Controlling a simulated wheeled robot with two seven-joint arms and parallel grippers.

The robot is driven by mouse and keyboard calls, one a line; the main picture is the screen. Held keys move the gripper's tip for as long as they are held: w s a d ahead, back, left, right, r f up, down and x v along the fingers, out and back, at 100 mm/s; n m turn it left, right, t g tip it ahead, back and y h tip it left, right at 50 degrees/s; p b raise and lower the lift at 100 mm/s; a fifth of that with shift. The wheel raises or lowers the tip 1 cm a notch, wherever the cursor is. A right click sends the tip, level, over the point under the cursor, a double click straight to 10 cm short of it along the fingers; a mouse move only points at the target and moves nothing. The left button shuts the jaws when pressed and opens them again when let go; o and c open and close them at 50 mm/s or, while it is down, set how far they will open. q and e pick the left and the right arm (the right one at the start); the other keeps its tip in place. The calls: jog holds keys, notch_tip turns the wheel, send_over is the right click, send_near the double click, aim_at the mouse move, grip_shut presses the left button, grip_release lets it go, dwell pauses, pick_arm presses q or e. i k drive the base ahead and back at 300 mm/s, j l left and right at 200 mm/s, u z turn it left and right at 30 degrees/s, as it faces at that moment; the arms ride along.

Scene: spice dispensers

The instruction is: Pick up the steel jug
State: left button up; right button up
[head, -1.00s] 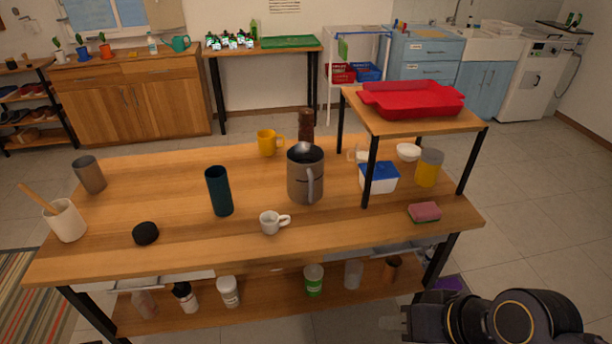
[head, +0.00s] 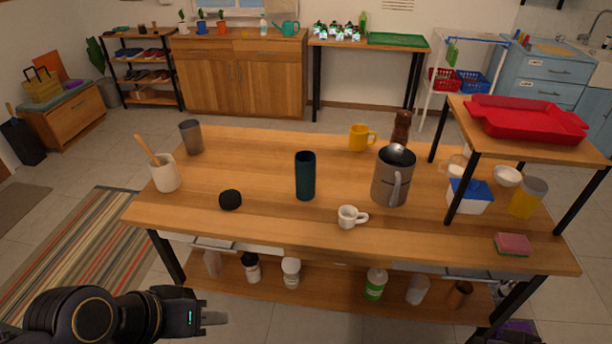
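The steel jug (head: 385,181), a grey cylinder with a handle at its front right, stands upright on the wooden table right of the middle. A silvery rounded thing shows at its rim; I cannot tell if it is part of the jug. A brown pepper mill (head: 401,127) is partly hidden behind it. My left gripper (head: 215,318) is at the lower left, in front of the table and well away from the jug. Its fingers show edge-on, so their opening cannot be judged.
A white cup (head: 348,217) and a dark teal tumbler (head: 305,177) stand left of the jug, a yellow mug (head: 360,137) behind it. A raised shelf (head: 480,141) with a red tray (head: 525,118) stands to the right. The table's left middle is mostly clear.

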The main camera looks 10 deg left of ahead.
aim_at(394, 168)
jog(key=i+l, duration=0.1)
jog(key=l, duration=0.3)
jog(key=i+l+u, duration=0.15)
jog(key=l+u, duration=0.25)
jog(key=l, duration=0.45)
jog(key=l+u, duration=0.4)
jog(key=l, duration=0.5)
jog(key=i+j+u, duration=0.15)
jog(key=u, duration=0.3)
jog(key=i+u, duration=0.4)
jog(key=k, duration=0.05)
